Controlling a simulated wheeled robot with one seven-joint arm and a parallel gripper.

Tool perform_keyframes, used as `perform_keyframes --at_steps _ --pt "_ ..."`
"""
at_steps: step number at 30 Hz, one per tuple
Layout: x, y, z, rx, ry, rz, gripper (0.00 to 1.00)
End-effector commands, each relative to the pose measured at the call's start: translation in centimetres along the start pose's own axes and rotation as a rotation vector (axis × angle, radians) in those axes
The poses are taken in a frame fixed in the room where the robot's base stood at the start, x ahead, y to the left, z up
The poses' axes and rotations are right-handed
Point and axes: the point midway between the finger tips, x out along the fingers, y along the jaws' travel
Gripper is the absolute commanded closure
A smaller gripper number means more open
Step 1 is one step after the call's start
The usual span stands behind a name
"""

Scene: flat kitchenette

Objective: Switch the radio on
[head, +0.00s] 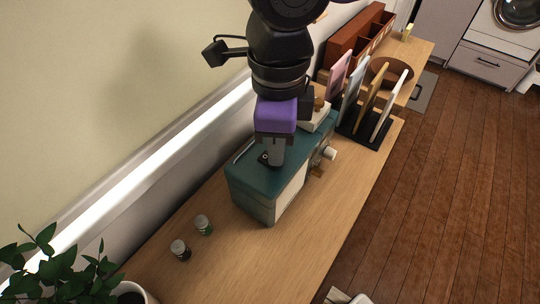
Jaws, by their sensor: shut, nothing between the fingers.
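The radio (255,190) is a teal box with a pale front panel, standing on the wooden counter. Light and brown knobs (328,153) stick out at its right end. A small dark round part (265,157) is on its top, with a thin light handle near the back edge. My gripper (275,163), with a purple body and grey fingers, points down over the radio's top, right beside the dark part. The fingers are shut and empty. I cannot tell whether the fingertips touch the radio. My arm hides part of the radio's far end.
Two small jars (192,237) stand left of the radio, near a potted plant (62,262). Behind the radio is a black rack (362,128) with upright boards. A reddish-brown wooden organizer (355,42) stands farther back. The counter (290,245) in front is clear.

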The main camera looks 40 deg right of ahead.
Motion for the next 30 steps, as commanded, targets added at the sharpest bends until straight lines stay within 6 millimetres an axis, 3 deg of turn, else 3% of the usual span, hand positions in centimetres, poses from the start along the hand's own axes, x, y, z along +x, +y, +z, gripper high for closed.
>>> perform_keyframes --at_steps 14,30 --pt "0.3 0.0 0.0 0.000 0.000 0.000 1.00" --pt "-3.3 0.0 0.0 0.001 0.000 -0.001 1.00"
